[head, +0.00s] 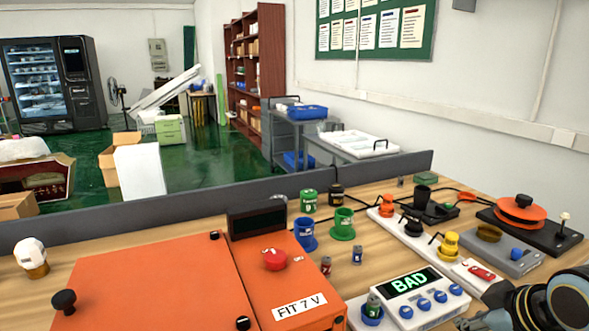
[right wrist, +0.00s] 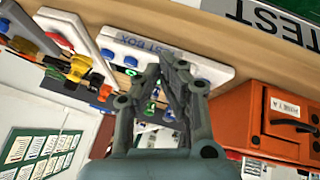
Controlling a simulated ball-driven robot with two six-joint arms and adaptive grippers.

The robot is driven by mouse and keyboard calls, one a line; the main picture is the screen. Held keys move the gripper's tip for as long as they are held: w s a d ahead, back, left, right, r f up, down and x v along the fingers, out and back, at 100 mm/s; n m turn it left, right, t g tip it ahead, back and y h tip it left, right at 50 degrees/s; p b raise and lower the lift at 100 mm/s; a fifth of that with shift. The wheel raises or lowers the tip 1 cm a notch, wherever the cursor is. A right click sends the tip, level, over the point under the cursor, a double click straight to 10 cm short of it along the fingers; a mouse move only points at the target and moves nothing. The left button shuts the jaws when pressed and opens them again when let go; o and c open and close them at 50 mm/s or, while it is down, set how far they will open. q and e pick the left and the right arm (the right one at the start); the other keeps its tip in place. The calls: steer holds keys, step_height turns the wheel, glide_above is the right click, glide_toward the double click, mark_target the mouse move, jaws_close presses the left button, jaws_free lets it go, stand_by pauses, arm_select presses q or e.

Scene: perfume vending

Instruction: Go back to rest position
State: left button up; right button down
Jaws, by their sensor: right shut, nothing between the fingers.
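My right arm comes in at the lower right of the head view, and its gripper (head: 478,322) is partly cut off by the bottom edge, beside the white test box (head: 433,311). In the right wrist view the right gripper (right wrist: 170,68) has its fingers together with nothing held, in front of the test box (right wrist: 205,68). The test box screen (head: 408,281) reads "BAD". A green battery (head: 374,304) stands in the blue holder (head: 369,321) at its left end. My left gripper is not in view.
An orange box (head: 150,285) labelled "FIT 7 V" fills the front left. Small batteries (head: 357,255), coloured cups (head: 342,222) and a white strip with red, black and yellow parts (head: 385,222) stand behind the test box. A grey panel (head: 130,233) edges the table.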

steer(key=s+a+r+m+g+h, duration=0.1)
steer(key=s+m+g, duration=0.15)
steer(key=s, duration=0.85)
steer(key=s+a+r+m+g, duration=0.15)
steer(key=s+m, duration=0.25)
steer(key=s, duration=0.6)
step_height(320, 180, down, 34)
steer(key=s+d+b, duration=0.3)
steer(key=b, duration=0.4)
steer(key=s+f+g+b, duration=0.1)
steer(key=s+f+b, duration=0.5)
steer(key=s+f, duration=1.1)
step_height(320, 180, down, 3)
steer(key=shift+s+d+f+g, duration=0.2)
steer(key=shift+s+d+g, duration=0.05)
steer(key=shift+s+g, duration=0.15)
